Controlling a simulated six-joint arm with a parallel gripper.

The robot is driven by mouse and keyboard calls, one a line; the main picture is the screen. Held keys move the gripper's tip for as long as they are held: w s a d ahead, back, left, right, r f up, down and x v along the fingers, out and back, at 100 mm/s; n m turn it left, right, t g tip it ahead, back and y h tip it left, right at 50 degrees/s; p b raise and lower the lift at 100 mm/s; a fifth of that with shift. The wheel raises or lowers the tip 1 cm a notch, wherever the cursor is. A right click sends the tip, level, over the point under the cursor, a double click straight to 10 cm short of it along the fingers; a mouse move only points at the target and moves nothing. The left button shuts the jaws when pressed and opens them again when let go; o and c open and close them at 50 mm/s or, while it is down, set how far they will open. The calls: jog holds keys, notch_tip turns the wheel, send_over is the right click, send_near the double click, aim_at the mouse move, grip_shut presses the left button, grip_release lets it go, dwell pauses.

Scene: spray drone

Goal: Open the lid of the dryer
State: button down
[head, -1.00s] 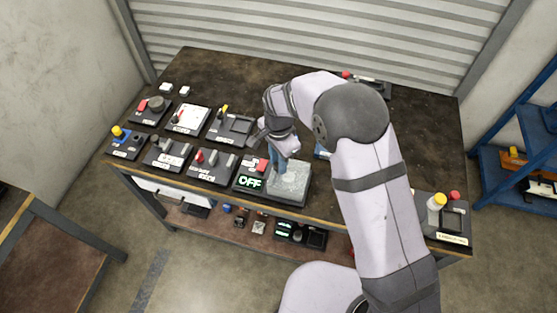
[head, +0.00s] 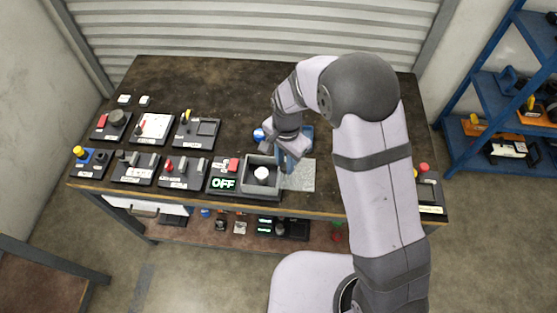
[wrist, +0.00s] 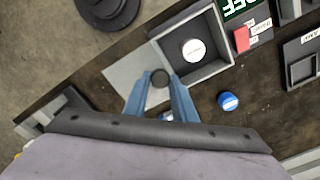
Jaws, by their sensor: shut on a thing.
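The dryer (head: 262,193) is a dark unit near the table's front edge with a square grey chamber. The chamber is uncovered and holds a white-topped round piece (head: 261,173), also seen in the wrist view (wrist: 194,49). The dryer's display (head: 223,184) reads OFF, beside a red switch (head: 234,165). The flat grey lid (head: 303,176) lies beside the chamber on its right; it also shows in the wrist view (wrist: 125,77). My gripper (head: 287,164) is shut on the lid's dark round knob (wrist: 160,77). Whether the lid touches the table is unclear.
Several dark control panels (head: 184,172) stand left of the dryer. A blue-capped item (wrist: 228,101) stands behind the chamber. Another panel (head: 430,194) is at the table's right end. The table's back middle (head: 225,85) is clear.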

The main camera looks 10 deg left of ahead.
aim_at(285, 166)
jog(key=c, duration=1.5)
grip_release()
jog(key=shift+o, duration=0.2)
jog(key=shift+r+b, duration=1.1)
jog(key=shift+r, duration=2.6)
jog(key=shift+n, duration=0.3)
